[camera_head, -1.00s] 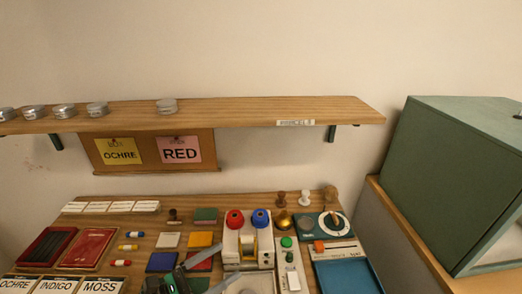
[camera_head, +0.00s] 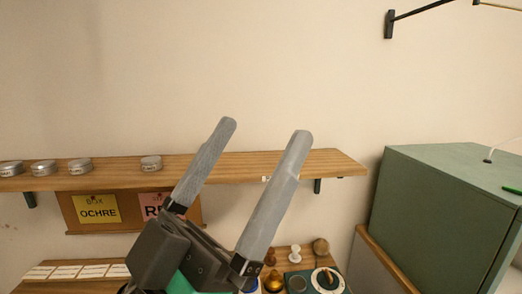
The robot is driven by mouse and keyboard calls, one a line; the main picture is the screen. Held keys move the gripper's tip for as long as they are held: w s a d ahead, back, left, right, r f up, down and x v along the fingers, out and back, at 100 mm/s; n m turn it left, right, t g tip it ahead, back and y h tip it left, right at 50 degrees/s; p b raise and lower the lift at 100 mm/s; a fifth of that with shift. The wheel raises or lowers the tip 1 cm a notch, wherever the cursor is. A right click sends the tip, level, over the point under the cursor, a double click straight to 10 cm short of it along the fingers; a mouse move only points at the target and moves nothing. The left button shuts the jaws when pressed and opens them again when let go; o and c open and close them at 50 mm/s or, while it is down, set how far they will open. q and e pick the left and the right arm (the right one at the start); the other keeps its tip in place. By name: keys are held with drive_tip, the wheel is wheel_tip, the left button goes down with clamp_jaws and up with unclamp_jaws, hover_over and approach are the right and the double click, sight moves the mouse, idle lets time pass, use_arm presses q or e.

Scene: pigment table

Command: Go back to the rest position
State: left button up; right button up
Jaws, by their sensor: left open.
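My left gripper (camera_head: 264,134) is raised in the middle of the view, with its two long grey fingers pointing up and slightly right. The fingers are spread apart and nothing is between them. It stands in front of the wooden shelf (camera_head: 330,162) and hides part of the pink RED card (camera_head: 149,206) and much of the table below. My right gripper is not in view.
Several silver tins (camera_head: 80,166) stand on the shelf. A yellow OCHRE card (camera_head: 97,209) is pinned to the board below. White cards (camera_head: 78,271), a stamp (camera_head: 295,254) and a dial (camera_head: 328,280) are on the table. A green cabinet (camera_head: 440,215) stands at right.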

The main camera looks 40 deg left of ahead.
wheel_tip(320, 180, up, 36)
drive_tip(key=p, duration=3.6)
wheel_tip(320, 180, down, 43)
drive_tip(key=b, duration=4.3)
